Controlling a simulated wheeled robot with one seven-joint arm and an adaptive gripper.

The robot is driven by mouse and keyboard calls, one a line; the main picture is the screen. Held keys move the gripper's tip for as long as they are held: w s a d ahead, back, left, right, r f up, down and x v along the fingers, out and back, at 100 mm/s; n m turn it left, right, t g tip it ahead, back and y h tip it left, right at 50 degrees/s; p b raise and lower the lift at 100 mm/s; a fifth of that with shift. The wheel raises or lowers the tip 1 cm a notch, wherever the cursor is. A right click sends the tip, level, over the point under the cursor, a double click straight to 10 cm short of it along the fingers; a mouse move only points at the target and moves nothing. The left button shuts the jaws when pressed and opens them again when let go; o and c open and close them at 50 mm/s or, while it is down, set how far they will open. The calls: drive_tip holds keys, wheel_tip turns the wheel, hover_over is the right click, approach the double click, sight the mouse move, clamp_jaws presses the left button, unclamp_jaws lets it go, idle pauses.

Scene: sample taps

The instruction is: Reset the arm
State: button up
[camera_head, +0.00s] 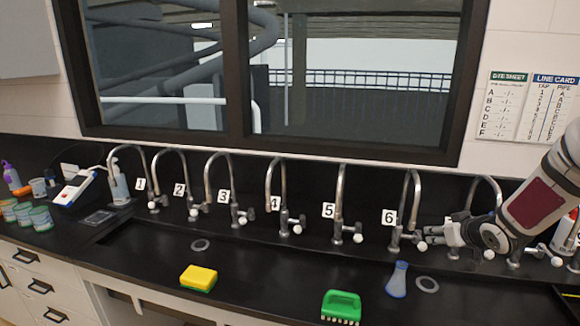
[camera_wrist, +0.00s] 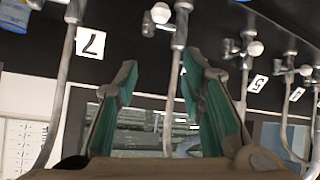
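My gripper (camera_head: 452,233) is at the right of the tap row, just right of the tap beside label 6 (camera_head: 404,190). In the wrist view my gripper (camera_wrist: 160,62) is open, its teal-padded fingers apart. A metal tap pipe (camera_wrist: 175,75) runs through the gap between the fingers in that picture, with a white-knobbed handle (camera_wrist: 160,13) beyond the tips. I cannot tell whether the fingers touch the tap. An upside-down label 7 (camera_wrist: 91,42) is beside it. My forearm and gripper hide part of the right-hand taps in the head view.
Curved taps, including tap 5 (camera_head: 339,200), line the back of the dark sink. A yellow sponge (camera_head: 199,278), green brush (camera_head: 342,306) and blue bottle (camera_head: 397,280) lie in front. At left are a white device (camera_head: 76,188) and several tins (camera_head: 41,218).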

drive_tip(key=s+a+r+m+g+h, duration=0.1)
drive_tip(key=s+a+r, duration=0.5)
drive_tip(key=s+r, duration=0.15)
drive_tip(key=s+a+r+g+h, duration=0.2)
drive_tip(key=s+a+r, duration=0.3)
drive_tip(key=s+r, duration=0.3)
drive_tip(key=s+a+g+y, duration=0.1)
drive_tip(key=s+a, duration=0.5)
drive_tip(key=s, duration=0.4)
drive_tip(key=s+a+r+g+y, duration=0.1)
drive_tip(key=s+a+y, duration=0.1)
drive_tip(key=s+a, duration=0.4)
drive_tip(key=s, duration=0.4)
drive_tip(key=shift+s+r+y, duration=0.3)
